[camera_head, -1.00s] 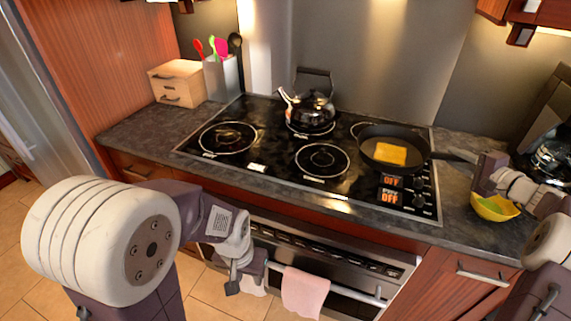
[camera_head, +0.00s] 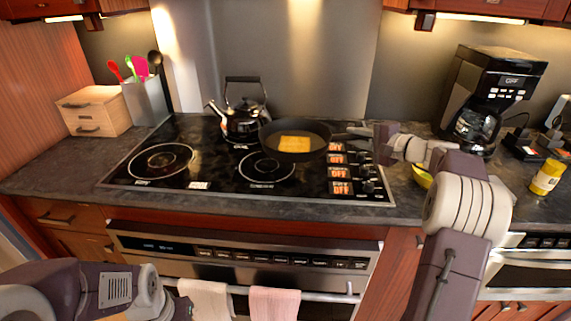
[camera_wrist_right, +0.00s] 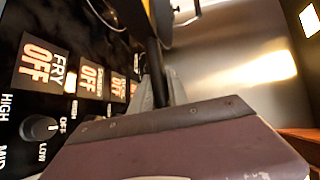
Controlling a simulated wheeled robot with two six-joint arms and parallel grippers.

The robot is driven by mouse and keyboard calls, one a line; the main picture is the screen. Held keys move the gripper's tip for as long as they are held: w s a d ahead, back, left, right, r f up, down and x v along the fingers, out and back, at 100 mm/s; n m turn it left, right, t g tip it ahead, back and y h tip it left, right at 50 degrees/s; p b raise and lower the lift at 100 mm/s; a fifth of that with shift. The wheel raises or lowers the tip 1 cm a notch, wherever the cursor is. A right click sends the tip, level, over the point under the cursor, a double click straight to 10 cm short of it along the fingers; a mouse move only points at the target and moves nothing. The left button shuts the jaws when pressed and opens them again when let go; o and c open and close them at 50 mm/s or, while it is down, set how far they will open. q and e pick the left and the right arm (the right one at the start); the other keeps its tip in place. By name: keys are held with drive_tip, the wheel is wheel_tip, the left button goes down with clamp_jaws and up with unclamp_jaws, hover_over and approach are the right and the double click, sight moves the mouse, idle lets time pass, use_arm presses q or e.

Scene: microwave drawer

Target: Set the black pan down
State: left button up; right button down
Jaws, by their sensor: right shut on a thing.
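The black pan (camera_head: 295,128) is over the right rear part of the black stove top (camera_head: 215,165), with a flat yellow-orange piece of food (camera_head: 295,144) in it. I cannot tell whether its base touches the stove. My right gripper (camera_head: 367,134) is shut on the pan's handle, to the right of the pan. In the right wrist view the dark handle (camera_wrist_right: 153,55) runs up from between the fingers (camera_wrist_right: 155,92). My left gripper (camera_head: 182,304) is low at the bottom left, in front of the oven, apart from the pan; its fingers are unclear.
A kettle (camera_head: 242,122) stands close left of the pan. The front burner (camera_head: 267,168) and left burner (camera_head: 160,161) are bare. Control displays (camera_head: 340,172) and knobs lie right of the pan. A yellow bowl (camera_head: 422,177) and a coffee maker (camera_head: 490,90) are further right.

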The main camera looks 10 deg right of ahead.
drive_tip(key=w+a+f, duration=0.4)
drive_tip(key=a, duration=0.1)
drive_tip(key=w+a+f, duration=0.2)
drive_tip(key=a, duration=0.1)
drive_tip(key=shift+w+a+b, duration=0.1)
drive_tip(key=shift+b, duration=0.25)
wheel_tip(320, 180, down, 3)
drive_tip(key=shift+f+b, duration=0.2)
drive_tip(key=shift+b, duration=0.1)
drive_tip(key=shift+f, duration=0.35)
drive_tip(key=c, duration=1.3)
unclamp_jaws()
drive_tip(key=shift+f, duration=0.15)
drive_tip(key=shift+o, duration=0.2)
